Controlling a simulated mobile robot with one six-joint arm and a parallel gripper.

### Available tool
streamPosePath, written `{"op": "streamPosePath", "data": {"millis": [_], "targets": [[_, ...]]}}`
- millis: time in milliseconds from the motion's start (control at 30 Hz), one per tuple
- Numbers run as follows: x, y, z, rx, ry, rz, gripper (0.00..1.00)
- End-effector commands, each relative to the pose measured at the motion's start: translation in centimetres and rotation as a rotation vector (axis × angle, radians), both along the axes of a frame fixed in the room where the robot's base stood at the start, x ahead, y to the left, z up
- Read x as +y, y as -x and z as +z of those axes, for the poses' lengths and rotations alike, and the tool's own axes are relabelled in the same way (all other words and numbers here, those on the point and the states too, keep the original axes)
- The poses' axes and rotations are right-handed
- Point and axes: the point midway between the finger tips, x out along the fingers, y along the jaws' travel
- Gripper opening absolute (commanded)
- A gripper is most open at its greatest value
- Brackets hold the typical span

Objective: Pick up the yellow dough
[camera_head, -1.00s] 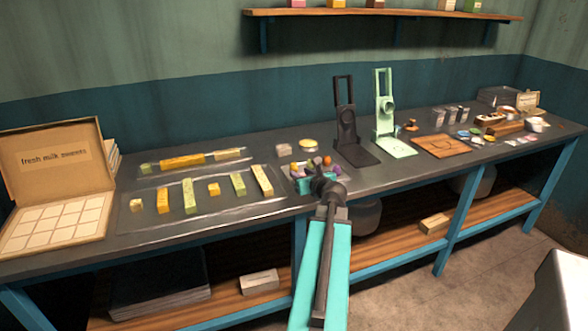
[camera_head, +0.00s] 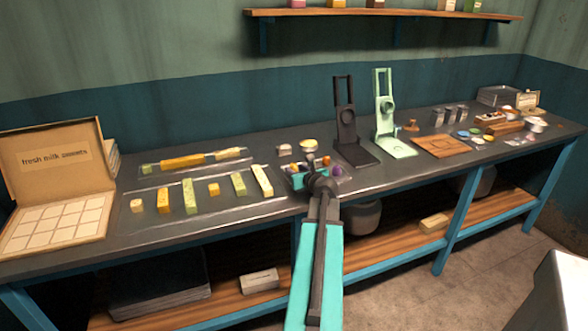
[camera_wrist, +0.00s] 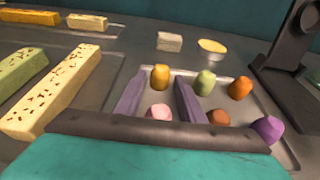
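The yellow dough (camera_wrist: 160,77) is a small rounded lump at the back left of a shallow tray (camera_wrist: 283,152) in the wrist view. My gripper (camera_wrist: 159,88) is open, its two purple fingers apart. In that view the yellow dough shows between the fingertips, at their far end; I cannot tell the height gap. A pink dough (camera_wrist: 159,112) shows nearer, between the fingers. Green (camera_wrist: 205,82), orange (camera_wrist: 239,88), brown (camera_wrist: 219,118) and purple (camera_wrist: 267,129) doughs lie to the right. In the head view my arm partly hides the tray.
Long speckled bars (camera_wrist: 58,90) lie on a clear tray to the left. A dark press stand (camera_head: 346,125) and a mint one (camera_head: 385,115) stand to the right. A pale block (camera_wrist: 169,41) and a round yellow dish (camera_wrist: 212,46) sit behind the dough tray.

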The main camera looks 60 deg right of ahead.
Motion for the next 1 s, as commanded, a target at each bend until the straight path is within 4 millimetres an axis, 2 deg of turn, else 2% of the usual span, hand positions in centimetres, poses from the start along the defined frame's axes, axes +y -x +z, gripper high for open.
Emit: {"op": "streamPosePath", "data": {"millis": [567, 700, 767, 1000], "targets": [[-0.05, -0.04, -0.01, 0.000, 0.000, -0.001, 0.36], [-0.06, -0.03, -0.01, 0.000, 0.000, -0.001, 0.12], [-0.06, -0.03, -0.01, 0.000, 0.000, -0.001, 0.05], [-0.07, -0.02, 0.02, -0.001, 0.001, -0.001, 0.04]]}}
